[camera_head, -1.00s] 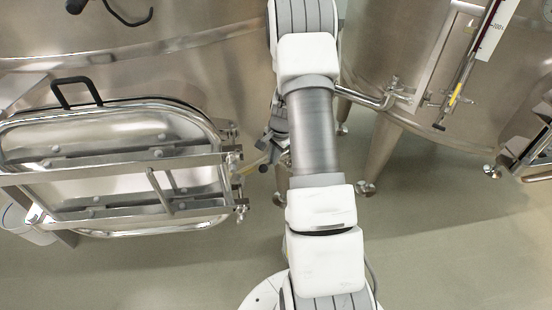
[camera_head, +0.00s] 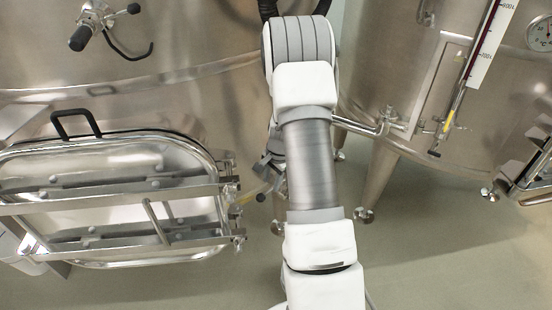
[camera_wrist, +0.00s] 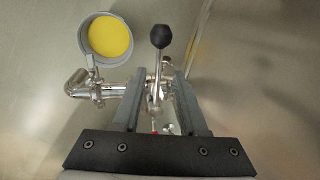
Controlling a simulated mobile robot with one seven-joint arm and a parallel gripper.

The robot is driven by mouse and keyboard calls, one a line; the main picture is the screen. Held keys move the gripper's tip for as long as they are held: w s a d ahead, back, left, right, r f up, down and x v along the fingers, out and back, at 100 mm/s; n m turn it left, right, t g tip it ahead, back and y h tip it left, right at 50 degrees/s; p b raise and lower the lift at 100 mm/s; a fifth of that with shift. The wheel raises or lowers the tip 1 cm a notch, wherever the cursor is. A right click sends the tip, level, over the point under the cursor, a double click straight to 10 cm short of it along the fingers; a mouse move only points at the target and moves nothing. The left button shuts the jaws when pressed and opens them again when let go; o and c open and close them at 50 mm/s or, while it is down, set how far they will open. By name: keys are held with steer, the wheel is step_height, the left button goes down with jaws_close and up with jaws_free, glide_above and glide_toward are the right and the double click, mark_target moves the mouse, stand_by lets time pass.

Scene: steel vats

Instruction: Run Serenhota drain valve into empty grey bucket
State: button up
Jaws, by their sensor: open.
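In the wrist view a steel drain valve (camera_wrist: 110,90) on a short pipe has a lever with a black ball knob (camera_wrist: 160,37). My open gripper (camera_wrist: 157,92) has one finger on each side of the lever; I cannot tell whether either finger touches it. A round grey bucket (camera_wrist: 84,42) stands lower down, at the upper left of the wrist view, and its inside shows flat yellow. In the head view my arm hides most of the gripper and valve area. No vat name is readable.
A steel vat with a rectangular framed hatch (camera_head: 110,190) fills the left of the head view. Another legged vat (camera_head: 400,80) with a level gauge (camera_head: 482,50) stands at right. A side pipe (camera_head: 365,127) sticks out near my arm. Bare floor (camera_head: 440,240) lies lower right.

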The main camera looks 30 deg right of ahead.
step_height(320, 180, up, 14)
steer(key=s+p, duration=0.1)
steer(key=s, duration=0.1)
steer(key=shift+s+d+r, duration=0.15)
steer(key=shift+s+d, duration=0.05)
steer(key=shift+s, duration=0.2)
